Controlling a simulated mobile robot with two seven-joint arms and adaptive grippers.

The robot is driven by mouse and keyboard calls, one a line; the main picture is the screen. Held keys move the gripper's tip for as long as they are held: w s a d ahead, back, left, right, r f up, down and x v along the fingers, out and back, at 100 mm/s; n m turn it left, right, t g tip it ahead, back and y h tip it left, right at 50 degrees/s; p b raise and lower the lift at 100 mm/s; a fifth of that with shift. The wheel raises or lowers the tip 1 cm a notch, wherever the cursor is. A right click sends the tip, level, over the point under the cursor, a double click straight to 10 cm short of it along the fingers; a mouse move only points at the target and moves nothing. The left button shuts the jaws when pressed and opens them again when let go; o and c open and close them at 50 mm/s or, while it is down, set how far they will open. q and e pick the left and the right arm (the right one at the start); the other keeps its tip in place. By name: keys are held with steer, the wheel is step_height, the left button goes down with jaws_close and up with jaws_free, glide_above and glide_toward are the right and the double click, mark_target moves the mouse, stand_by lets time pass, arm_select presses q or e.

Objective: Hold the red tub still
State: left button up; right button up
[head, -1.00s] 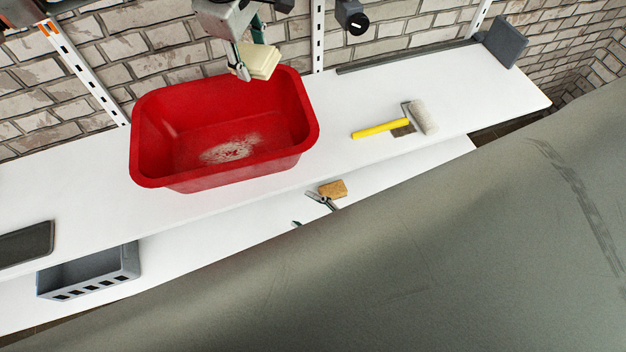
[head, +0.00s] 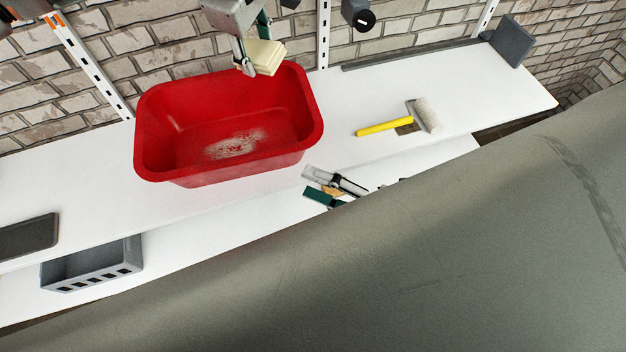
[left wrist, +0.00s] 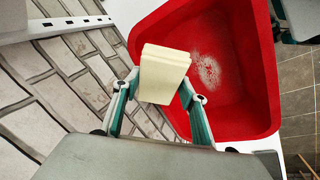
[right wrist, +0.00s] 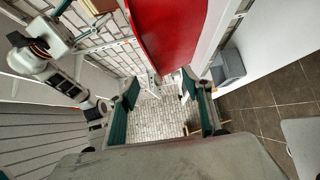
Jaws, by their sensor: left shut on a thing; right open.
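The red tub (head: 180,150) stands on the white upper shelf, with a pale worn patch on its inner floor. It also shows in the left wrist view (left wrist: 240,115) and at the top of the right wrist view (right wrist: 168,30). My left gripper (head: 256,52) is shut on a cream sponge-like block (head: 264,58), held over the tub's back rim. The block fills the gap between the fingers in the left wrist view (left wrist: 163,78). My right gripper (head: 312,184) is open and empty beside the tub's front right corner, apart from its wall as far as I can tell.
A roller with a yellow handle (head: 384,128) lies right of the tub. A dark grey block (head: 512,40) stands at the shelf's far end. A dark tray (head: 28,237) lies at left. A grey crate (head: 95,268) sits on the lower shelf. A brick wall is behind.

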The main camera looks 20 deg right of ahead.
steer(key=x, duration=1.2)
steer(key=shift+s, duration=0.1)
jaws_close()
steer(key=shift+s+f, duration=0.1)
steer(key=shift+s, duration=0.05)
steer(key=shift+f, duration=0.15)
steer(key=c, duration=0.5)
jaws_free()
steer(key=shift+r, duration=0.25)
